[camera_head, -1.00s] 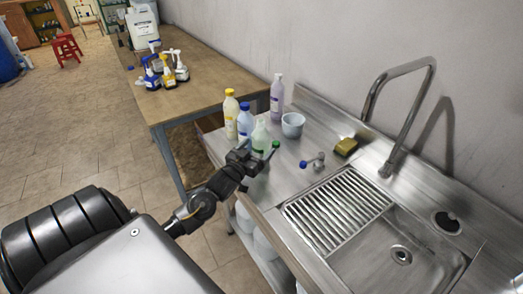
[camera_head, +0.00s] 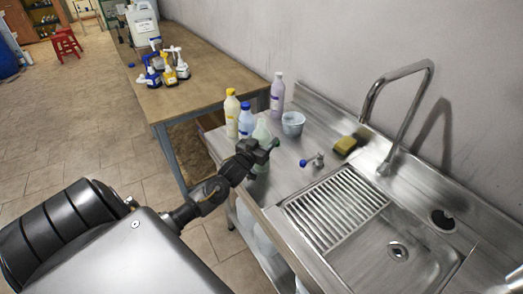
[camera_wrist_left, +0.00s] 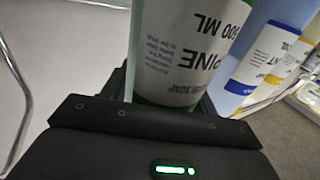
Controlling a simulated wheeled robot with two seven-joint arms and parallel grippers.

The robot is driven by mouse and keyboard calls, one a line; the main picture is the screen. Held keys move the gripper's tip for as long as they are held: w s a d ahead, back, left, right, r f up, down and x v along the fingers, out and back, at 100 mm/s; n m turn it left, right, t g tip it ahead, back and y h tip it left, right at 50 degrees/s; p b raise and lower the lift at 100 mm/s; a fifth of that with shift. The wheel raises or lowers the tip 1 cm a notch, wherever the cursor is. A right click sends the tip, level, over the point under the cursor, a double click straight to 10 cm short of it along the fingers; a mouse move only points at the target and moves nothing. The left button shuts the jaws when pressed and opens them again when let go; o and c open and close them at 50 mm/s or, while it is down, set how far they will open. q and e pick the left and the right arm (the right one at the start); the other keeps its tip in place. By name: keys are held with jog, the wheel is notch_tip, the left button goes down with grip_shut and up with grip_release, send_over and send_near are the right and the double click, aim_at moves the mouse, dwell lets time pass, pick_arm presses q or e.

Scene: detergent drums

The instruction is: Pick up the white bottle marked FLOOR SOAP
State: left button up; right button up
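A pale green bottle (camera_head: 262,130) stands near the front-left edge of the steel counter, partly hidden by my left gripper. In the left wrist view, a green bottle with a white label (camera_wrist_left: 185,50) is close in front of the gripper. Its upside-down print shows PINE, 500 ML and a partly hidden line ending in SOAP. My left gripper (camera_head: 262,148) is at this bottle, with dark finger parts on both sides of it in the wrist view. I cannot tell whether they press on it. My right gripper is out of view.
A cream bottle with yellow cap (camera_head: 232,114), a blue bottle (camera_head: 246,121) and a purple bottle (camera_head: 277,98) stand close behind. A grey bowl (camera_head: 293,123), a sponge (camera_head: 346,145), a small blue-ended item (camera_head: 312,160) and the sink (camera_head: 390,235) are to the right.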

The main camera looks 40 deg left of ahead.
pick_arm(q)
jog(key=shift+r, duration=0.1)
jog(key=c, duration=0.4)
jog(key=shift+c, duration=0.2)
